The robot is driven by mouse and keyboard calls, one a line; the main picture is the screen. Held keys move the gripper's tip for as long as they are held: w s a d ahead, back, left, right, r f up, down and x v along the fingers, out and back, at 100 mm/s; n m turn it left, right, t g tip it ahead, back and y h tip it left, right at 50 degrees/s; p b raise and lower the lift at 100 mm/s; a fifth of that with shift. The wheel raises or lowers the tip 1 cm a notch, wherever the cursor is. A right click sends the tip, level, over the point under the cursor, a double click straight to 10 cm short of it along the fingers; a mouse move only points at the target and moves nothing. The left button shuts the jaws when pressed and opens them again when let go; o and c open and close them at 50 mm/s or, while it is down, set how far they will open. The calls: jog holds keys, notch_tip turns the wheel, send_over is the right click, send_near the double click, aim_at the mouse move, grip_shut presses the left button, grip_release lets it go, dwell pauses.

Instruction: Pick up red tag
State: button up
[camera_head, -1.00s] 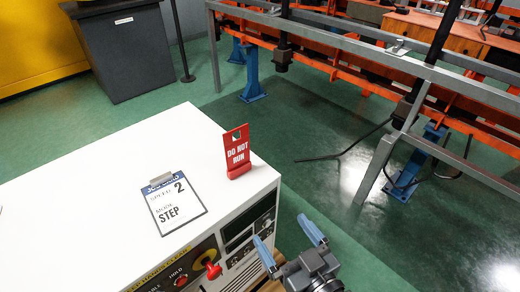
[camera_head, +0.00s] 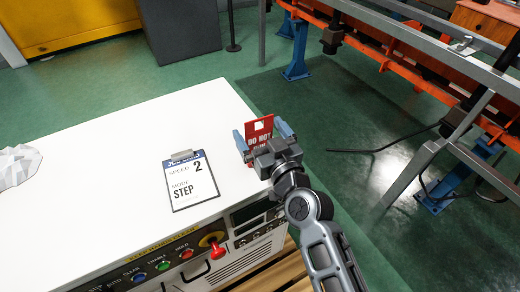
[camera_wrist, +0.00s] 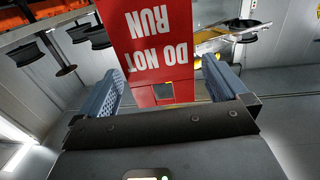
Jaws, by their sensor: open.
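The red tag (camera_head: 259,126) stands upright near the right end of the white cabinet top, with white "DO NOT RUN" lettering. My gripper (camera_head: 264,133) is in front of it and hides its lower part in the head view. In the wrist view the tag (camera_wrist: 158,50) appears upside down, its square hole near the palm. The blue fingers of my gripper (camera_wrist: 163,88) are spread, one on each side of the tag, with a visible gap on both sides. The tag's base is not clearly visible.
A clipboard (camera_head: 191,182) reading "SPEED 2, MODE STEP" lies left of the gripper on the white cabinet top (camera_head: 110,150). The cabinet's front has buttons and a red knob (camera_head: 218,251). A crumpled white object (camera_head: 17,165) is at far left. A grey metal frame (camera_head: 430,150) stands at right.

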jog(key=shift+x, duration=1.35)
jog(key=shift+c, duration=0.3)
jog(key=c, duration=1.2)
jog(key=shift+c, duration=0.3)
jog(key=shift+r, duration=0.15)
